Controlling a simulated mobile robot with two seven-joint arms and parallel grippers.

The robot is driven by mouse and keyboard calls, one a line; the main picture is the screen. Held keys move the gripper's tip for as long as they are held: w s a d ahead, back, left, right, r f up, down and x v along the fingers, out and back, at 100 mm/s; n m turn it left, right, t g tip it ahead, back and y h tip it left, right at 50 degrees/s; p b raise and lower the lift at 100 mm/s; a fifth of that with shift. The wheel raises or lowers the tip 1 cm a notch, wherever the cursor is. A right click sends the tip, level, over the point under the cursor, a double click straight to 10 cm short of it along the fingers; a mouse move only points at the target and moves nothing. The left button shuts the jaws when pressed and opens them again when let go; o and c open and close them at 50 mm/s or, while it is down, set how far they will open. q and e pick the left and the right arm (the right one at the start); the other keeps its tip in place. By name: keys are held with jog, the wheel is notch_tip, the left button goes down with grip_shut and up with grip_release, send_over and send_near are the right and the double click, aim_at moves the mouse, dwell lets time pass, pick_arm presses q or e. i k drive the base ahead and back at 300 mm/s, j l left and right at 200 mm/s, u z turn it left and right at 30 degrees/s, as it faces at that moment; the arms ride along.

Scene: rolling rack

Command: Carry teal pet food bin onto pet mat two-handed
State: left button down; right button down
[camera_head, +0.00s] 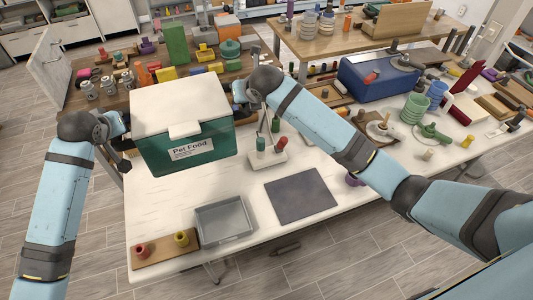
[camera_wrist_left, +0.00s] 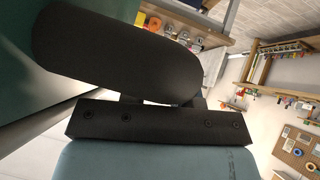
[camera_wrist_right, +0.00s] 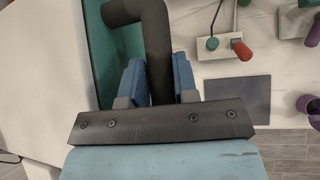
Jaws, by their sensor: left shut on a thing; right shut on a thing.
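The teal pet food bin (camera_head: 185,150) has a white lid (camera_head: 180,100) and a "Pet Food" label. It is upright between my grippers over the back left of the white table; whether its base touches the table is unclear. My left gripper (camera_head: 124,120) is shut on its left handle, a black shape (camera_wrist_left: 115,55) that hides the fingertips in the left wrist view. My right gripper (camera_head: 240,92) is shut on the right handle; in the right wrist view, blue finger pads flank the dark handle (camera_wrist_right: 155,50). The dark grey pet mat (camera_head: 302,195) lies bare on the table, front right of the bin.
A small stand with green and red items (camera_head: 268,157) is between bin and mat. A grey tray (camera_head: 224,221) and a wooden board with two cups (camera_head: 165,248) lie along the front left. The right side and back tables are crowded, including a blue box (camera_head: 378,85).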

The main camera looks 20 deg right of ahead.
aim_at(298, 191)
jog(key=k+l, duration=0.1)
jog(key=l, duration=0.3)
jog(key=k+l, duration=0.1)
jog(key=l, duration=0.3)
jog(key=k+l, duration=0.1)
jog(key=l, duration=0.25)
jog(key=k+l, duration=0.1)
jog(key=l, duration=0.3)
